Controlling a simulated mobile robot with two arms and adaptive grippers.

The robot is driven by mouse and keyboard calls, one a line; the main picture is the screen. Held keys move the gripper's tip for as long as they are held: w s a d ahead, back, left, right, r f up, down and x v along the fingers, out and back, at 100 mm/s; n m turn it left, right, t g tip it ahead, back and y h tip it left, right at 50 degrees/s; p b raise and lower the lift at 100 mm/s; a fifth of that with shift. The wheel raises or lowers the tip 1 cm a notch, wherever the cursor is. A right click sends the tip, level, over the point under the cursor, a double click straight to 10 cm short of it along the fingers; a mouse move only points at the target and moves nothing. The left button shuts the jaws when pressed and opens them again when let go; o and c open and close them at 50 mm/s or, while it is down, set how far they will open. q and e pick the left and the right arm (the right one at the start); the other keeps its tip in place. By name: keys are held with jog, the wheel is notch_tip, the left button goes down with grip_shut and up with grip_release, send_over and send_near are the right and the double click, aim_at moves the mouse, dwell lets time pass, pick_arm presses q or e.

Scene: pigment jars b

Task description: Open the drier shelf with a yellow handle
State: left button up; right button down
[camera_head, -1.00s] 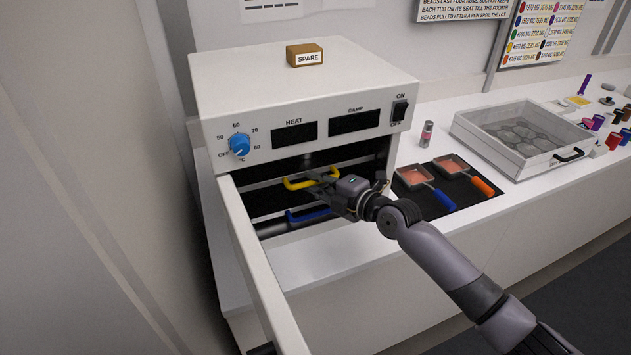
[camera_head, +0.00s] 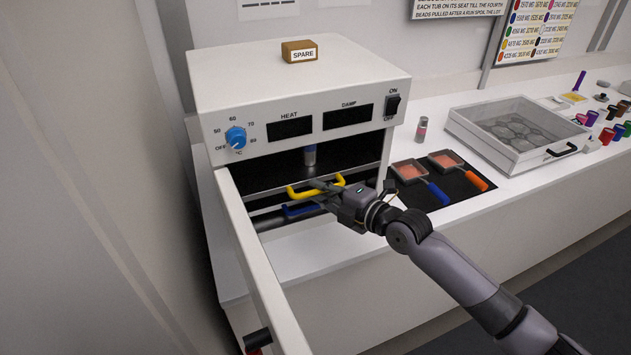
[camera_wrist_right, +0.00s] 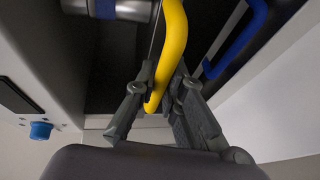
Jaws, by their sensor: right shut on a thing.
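The white drier (camera_head: 290,85) stands with its door (camera_head: 257,270) swung open to the left. Its upper shelf (camera_head: 265,177) has a yellow handle (camera_head: 299,193) and is slid partway out. My right gripper (camera_head: 322,188) is shut on the yellow handle. In the right wrist view, the yellow handle (camera_wrist_right: 174,48) runs between the two fingers (camera_wrist_right: 155,102). A small grey container (camera_head: 310,156) with a blue band stands on the upper shelf. A blue handle (camera_head: 301,210) on the shelf below shows partly behind my gripper. My left gripper is not in view.
Two pans (camera_head: 410,172) with blue and orange handles lie on a black mat (camera_head: 433,195) to the right. A small bottle (camera_head: 422,129) and a clear-lidded box (camera_head: 505,150) stand behind. A SPARE block (camera_head: 300,51) sits on the drier.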

jog(key=s+d+p, duration=0.3)
jog(key=s+d, duration=0.1)
jog(key=s, duration=0.7)
jog(key=shift+s+d, duration=0.2)
jog(key=shift+d, duration=0.15)
jog(key=shift+f, duration=0.15)
jog(key=c, duration=1.7)
grip_release()
jog(key=shift+w, duration=0.1)
jog(key=shift+o, duration=0.2)
jog(key=v, duration=1.2)
jog(key=shift+r, duration=0.2)
